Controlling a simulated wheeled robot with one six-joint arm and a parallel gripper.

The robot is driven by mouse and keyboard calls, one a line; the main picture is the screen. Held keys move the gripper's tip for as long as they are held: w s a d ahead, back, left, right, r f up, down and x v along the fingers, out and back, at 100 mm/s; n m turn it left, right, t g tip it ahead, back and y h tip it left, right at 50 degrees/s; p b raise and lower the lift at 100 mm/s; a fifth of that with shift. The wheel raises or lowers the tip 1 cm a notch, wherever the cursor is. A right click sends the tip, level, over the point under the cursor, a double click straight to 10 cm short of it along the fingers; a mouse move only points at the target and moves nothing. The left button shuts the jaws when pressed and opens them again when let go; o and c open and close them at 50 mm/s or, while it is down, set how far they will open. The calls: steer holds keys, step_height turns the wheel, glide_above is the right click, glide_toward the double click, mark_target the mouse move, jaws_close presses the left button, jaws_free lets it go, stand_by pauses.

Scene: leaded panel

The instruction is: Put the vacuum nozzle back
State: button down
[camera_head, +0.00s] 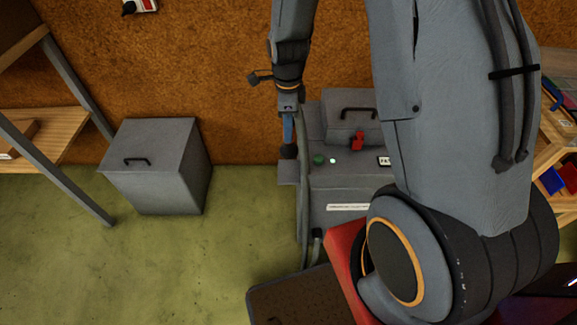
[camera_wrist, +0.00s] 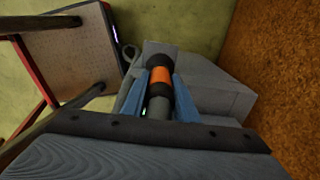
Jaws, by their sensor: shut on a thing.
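The vacuum nozzle (camera_wrist: 161,77), dark with an orange band and a grey section, sits between the blue fingers of my gripper (camera_wrist: 158,92), which is shut on it. In the head view my gripper (camera_head: 288,132) points down at the upper left edge of the grey vacuum unit (camera_head: 345,190); the nozzle is mostly hidden there. A grey ledge (camera_head: 287,172) sticks out from the unit's left side, just below the gripper. I cannot tell whether the nozzle touches it. The grey unit also shows beyond the nozzle in the wrist view (camera_wrist: 222,97).
A hose (camera_head: 303,225) runs down the unit's left side. A grey lidded bin (camera_head: 155,165) stands left, beside a shelf rack (camera_head: 65,170). A dark flat surface (camera_head: 295,300) lies in front. Green floor between bin and unit is clear. My arm hides much of the right.

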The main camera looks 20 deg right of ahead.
mark_target(288, 150)
steer(key=shift+f+p, duration=0.45)
steer(key=shift+f, duration=4.25)
steer(key=shift+f, duration=0.15)
steer(key=c, duration=1.4)
jaws_free()
step_height(288, 150, up, 12)
steer(key=b, duration=0.1)
steer(key=s+r+n, duration=0.6)
steer(key=s+n, duration=0.2)
steer(key=n, duration=0.2)
steer(key=s+r+n, duration=0.6)
steer(key=s+n, duration=0.3)
steer(key=n, duration=0.2)
steer(key=shift+s+r+n, duration=0.2)
steer(key=shift+s+n, duration=0.05)
steer(key=shift+n, duration=0.05)
